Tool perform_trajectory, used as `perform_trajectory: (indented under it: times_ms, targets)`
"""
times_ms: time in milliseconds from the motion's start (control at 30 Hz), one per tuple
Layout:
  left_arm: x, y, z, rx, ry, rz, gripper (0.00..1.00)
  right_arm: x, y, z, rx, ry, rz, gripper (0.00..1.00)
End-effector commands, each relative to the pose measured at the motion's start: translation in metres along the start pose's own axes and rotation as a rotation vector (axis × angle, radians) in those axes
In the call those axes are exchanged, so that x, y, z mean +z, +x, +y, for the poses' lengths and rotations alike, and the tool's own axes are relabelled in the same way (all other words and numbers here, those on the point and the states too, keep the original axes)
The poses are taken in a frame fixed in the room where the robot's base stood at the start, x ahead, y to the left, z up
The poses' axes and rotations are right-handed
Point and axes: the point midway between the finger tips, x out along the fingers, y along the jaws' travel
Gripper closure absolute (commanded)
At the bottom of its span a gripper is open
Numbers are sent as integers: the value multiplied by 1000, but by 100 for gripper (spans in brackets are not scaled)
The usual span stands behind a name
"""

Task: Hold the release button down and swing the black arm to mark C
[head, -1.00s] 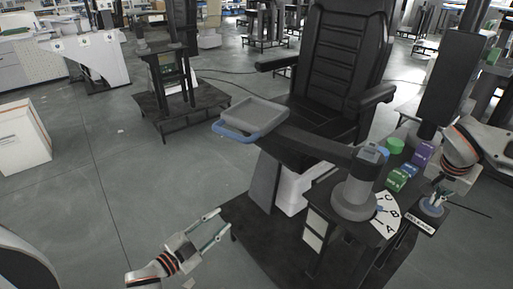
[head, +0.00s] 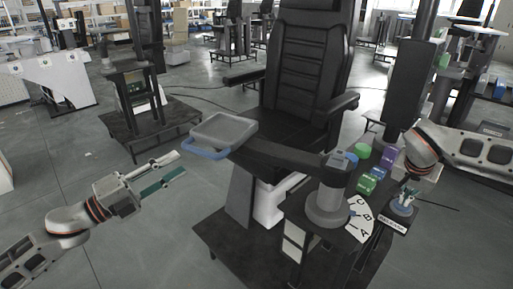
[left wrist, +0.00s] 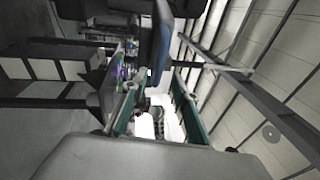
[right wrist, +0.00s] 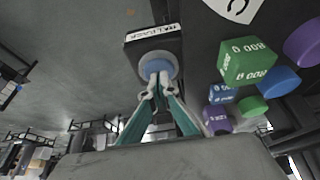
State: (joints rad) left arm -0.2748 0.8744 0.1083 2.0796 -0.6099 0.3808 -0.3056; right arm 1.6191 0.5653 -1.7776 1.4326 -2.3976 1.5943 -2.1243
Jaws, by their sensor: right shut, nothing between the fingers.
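The black arm (head: 285,152) runs left from the grey column (head: 327,203) to a grey tray (head: 222,129) with a blue handle (head: 208,154). The handle also shows in the left wrist view (left wrist: 161,42). A white dial (head: 361,219) with marks A, B and C lies beside the column. My left gripper (head: 181,164) is open and empty, left of the handle and apart from it. My right gripper (right wrist: 155,78) is shut and empty, its fingertips at the blue release button (right wrist: 157,62). They overlap the button in view; whether it is pressed I cannot tell.
A black chair (head: 310,75) stands behind the arm. A stand (head: 135,100) is at the back left. The floor around my left gripper is clear.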

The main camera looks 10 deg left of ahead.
Motion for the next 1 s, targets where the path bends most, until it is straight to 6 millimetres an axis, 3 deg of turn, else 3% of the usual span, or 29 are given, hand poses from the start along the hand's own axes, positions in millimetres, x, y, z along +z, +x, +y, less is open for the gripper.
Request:
perform_trajectory:
  times_ms: [533,1000]
  targets:
    - [1,68,-1,-1,1,-1,71,1,1,0,1,-1,-2,100]
    - [0,82,0,1,-1,-1,71,1,1,0,1,-1,-2,100]
